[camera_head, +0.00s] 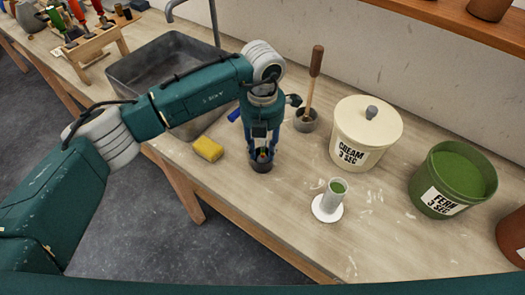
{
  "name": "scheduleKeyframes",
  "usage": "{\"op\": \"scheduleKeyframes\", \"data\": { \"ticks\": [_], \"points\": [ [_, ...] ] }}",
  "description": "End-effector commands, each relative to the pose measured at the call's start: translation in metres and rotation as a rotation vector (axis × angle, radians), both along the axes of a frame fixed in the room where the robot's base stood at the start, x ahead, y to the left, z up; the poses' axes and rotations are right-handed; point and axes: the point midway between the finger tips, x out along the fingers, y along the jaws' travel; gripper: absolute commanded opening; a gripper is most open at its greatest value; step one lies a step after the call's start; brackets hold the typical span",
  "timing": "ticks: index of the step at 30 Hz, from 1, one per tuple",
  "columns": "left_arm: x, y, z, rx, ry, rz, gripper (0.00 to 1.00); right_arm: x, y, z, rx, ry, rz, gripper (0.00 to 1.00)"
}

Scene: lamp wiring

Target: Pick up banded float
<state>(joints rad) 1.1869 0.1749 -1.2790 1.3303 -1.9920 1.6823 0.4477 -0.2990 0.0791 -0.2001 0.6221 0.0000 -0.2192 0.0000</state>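My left gripper (261,150) points straight down over a small dark cup (261,167) on the bench. Its blue-green fingers reach to the cup's mouth. A small brownish tip shows between the fingers; I cannot tell whether it is the banded float or whether the fingers touch it. The gripper and arm hide most of the cup's inside. No float with clear bands can be made out elsewhere. My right gripper is not in view.
A yellow sponge (208,149) lies left of the cup. A grey pot with a wooden-handled tool (314,62), a cream lidded tub (365,130), a green tub (452,178) and a white-based cylinder (328,207) stand right. A sink (150,75) and wooden rack (88,47) are left.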

Motion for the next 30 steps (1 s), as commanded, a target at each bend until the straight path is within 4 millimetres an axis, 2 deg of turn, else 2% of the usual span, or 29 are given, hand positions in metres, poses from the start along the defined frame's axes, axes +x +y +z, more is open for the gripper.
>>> {"op": "scheduleKeyframes", "data": {
  "ticks": [4,9,23,30],
  "points": [
    [0.000,0.000,0.000,-0.001,-0.001,0.000,0.30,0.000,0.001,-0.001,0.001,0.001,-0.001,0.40],
    [0.000,0.000,0.000,-0.001,-0.001,0.000,0.00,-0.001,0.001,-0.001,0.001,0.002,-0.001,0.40],
    [0.001,0.000,0.001,-0.001,-0.002,0.000,0.00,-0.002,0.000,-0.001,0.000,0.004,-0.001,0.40],
    [0.002,-0.001,0.017,-0.002,-0.005,-0.001,0.00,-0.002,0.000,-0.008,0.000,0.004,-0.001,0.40]
  ]
}}
